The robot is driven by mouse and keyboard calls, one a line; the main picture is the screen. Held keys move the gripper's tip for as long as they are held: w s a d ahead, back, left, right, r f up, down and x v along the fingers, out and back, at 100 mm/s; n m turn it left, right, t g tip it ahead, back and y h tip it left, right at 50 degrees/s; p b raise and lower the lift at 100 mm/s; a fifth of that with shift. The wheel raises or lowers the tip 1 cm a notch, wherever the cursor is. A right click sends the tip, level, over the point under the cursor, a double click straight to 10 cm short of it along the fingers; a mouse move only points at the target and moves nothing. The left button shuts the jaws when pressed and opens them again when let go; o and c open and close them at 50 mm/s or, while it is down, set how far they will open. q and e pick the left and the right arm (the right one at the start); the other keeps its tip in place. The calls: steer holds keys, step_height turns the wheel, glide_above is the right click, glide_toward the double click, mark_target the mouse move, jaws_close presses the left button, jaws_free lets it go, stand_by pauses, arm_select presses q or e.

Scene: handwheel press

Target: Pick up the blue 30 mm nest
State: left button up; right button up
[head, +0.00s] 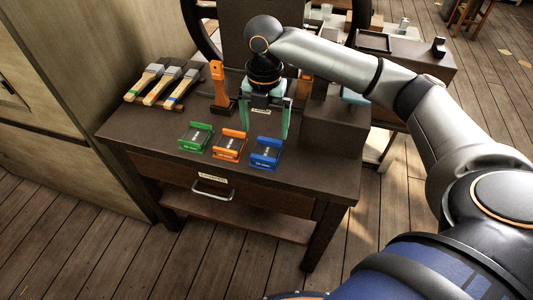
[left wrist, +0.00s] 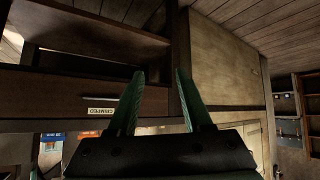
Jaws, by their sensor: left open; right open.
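The blue nest (head: 266,153) sits on the dark bench top near its front edge, at the right end of a row of three. The orange nest (head: 230,145) and the green nest (head: 195,137) lie to its left. My right gripper (head: 265,128) is open with green fingers pointing down, above and just behind the blue nest, apart from it; nothing is between the fingers. My left gripper (left wrist: 159,74) is open and empty in the left wrist view, in front of the bench. That view is upside down; a blue piece (left wrist: 52,141) and an orange piece show at its lower left.
Three wooden-handled tools (head: 163,82) lie at the bench's back left. An orange-handled tool (head: 218,86) stands behind the nests. A dark block (head: 335,125) stands right of my right gripper. A labelled drawer (head: 208,181) is below the bench top.

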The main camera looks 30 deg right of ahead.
mark_target(264, 156)
steer(key=f, duration=0.5)
steer(key=f+b, duration=0.1)
steer(key=f, duration=0.4)
steer(key=shift+a+f+b, duration=0.2)
steer(key=shift+f+b, duration=0.1)
steer(key=shift+f, duration=0.1)
steer(key=shift+c, duration=0.2)
steer(key=c, duration=1.5)
steer(key=shift+w+r, duration=0.1)
jaws_close()
